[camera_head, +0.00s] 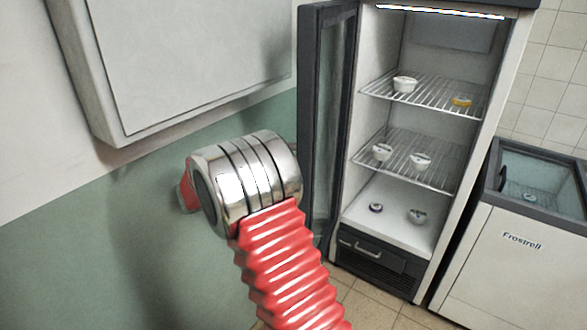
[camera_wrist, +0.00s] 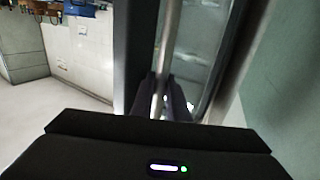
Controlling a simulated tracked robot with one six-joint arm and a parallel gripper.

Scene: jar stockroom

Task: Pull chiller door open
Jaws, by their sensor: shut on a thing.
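The chiller (camera_head: 405,215) stands upright with its dark-framed glass door (camera_head: 309,120) swung wide open to the left. The lit interior is in plain view. In the wrist view, the pale bar handle (camera_wrist: 167,50) of the door runs down between the fingers of my gripper (camera_wrist: 168,105), which is shut on it. The door's frame and glass (camera_wrist: 205,45) show behind the handle. In the head view my red and chrome arm stands in front of the door's lower left, and my gripper and the handle are hidden.
Several small jars and tubs stand on the chiller's wire shelves (camera_head: 425,92) and floor. A chest freezer (camera_head: 510,250) marked Frostrell stands close on the right. A white wall cabinet (camera_head: 190,55) hangs at the left on a green and white wall. Some tiled floor (camera_head: 370,308) shows in front.

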